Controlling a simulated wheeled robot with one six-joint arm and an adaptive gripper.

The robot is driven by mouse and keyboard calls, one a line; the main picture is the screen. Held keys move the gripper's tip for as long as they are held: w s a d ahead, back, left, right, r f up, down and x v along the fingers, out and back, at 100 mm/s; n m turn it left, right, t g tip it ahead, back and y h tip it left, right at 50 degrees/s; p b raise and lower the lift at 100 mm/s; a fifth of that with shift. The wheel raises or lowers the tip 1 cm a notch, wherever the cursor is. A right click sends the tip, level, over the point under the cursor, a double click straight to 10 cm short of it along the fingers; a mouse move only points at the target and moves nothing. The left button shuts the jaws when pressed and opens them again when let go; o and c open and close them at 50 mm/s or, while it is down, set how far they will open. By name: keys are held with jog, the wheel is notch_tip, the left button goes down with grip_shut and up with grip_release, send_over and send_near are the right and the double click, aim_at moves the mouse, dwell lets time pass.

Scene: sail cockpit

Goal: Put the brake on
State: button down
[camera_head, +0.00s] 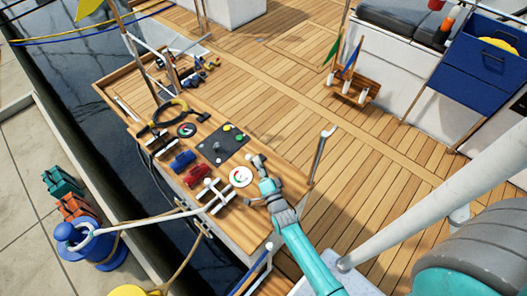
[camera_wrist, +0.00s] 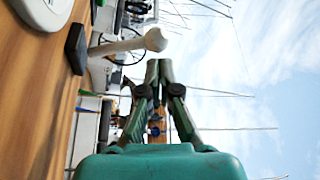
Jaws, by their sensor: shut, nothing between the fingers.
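A white lever (camera_wrist: 125,46) with a rounded knob rises nearly upright from a black base (camera_wrist: 76,48) on the wooden console in the wrist view. It looks like the brake, though no label is readable. In the head view its pale knob (camera_head: 258,159) shows at the console's edge, beside a round white gauge (camera_head: 240,177). My gripper (camera_wrist: 159,66) is shut and empty, its green fingertips together close to the knob. They look apart from it, but the depth gap is hard to judge. In the head view my gripper (camera_head: 264,184) is small beside the gauge.
A metal post (camera_head: 321,155) stands right of my gripper. Open deck (camera_head: 390,150) lies to the right.

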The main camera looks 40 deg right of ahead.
jog(key=v, duration=0.9)
jog(key=shift+s+d, duration=0.1)
jog(key=shift+s, duration=0.15)
